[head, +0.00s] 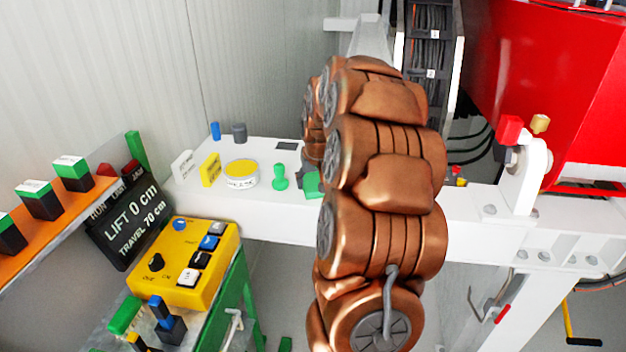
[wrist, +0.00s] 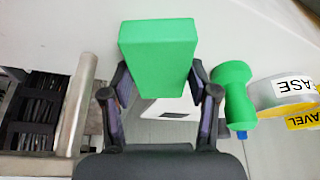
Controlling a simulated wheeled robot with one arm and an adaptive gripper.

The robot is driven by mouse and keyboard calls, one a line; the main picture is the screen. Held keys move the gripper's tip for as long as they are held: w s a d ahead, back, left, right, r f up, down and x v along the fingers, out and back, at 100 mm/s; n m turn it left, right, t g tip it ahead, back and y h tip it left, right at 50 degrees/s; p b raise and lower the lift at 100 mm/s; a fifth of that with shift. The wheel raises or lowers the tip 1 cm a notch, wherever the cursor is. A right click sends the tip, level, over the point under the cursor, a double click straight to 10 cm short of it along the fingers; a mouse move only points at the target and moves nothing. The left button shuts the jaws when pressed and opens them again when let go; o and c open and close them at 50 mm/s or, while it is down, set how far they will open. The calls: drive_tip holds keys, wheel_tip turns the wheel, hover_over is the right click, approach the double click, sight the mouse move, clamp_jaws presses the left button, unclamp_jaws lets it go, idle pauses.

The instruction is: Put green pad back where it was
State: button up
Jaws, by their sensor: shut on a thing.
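The green pad (wrist: 158,50) is a plain green block held between the two dark fingers of my gripper (wrist: 158,80) in the wrist view. My gripper is shut on its sides. In the head view the pad (head: 312,185) shows only partly, just left of my copper-coloured arm, over the white beam (head: 270,222). The arm hides most of the gripper there. I cannot tell whether the pad touches the beam. A dark rectangle (head: 286,146) lies on the white top behind the pad.
A green knobbed piece (head: 281,178) stands close left of the pad. Farther left are a round tin (head: 241,174), a yellow label (head: 210,170) and a white card (head: 182,165). Grey (head: 239,133) and blue (head: 215,131) cylinders stand behind. A yellow control box (head: 185,263) is front left.

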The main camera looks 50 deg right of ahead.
drive_tip(key=o, duration=1)
drive_tip(key=shift+r+p, duration=0.2)
drive_tip(key=shift+p, duration=0.15)
drive_tip(key=shift+s+a+r+b, duration=0.1)
drive_tip(key=shift+s+r+b, duration=0.1)
drive_tip(key=shift+r+b, duration=0.4)
drive_tip(key=shift+s+a+f+b, duration=0.1)
drive_tip(key=shift+s+a+b, duration=0.5)
drive_tip(key=shift+s+a, duration=0.8)
drive_tip(key=shift+s+a+r+b, duration=0.1)
drive_tip(key=shift+s+a+b, duration=0.55)
drive_tip(key=shift+s, duration=1.3)
drive_tip(key=shift+s+a+f+b, duration=0.1)
drive_tip(key=shift+s+a+b, duration=0.4)
drive_tip(key=shift+s+a, duration=0.95)
drive_tip(key=shift+s+d, duration=0.2)
drive_tip(key=shift+s, duration=0.05)
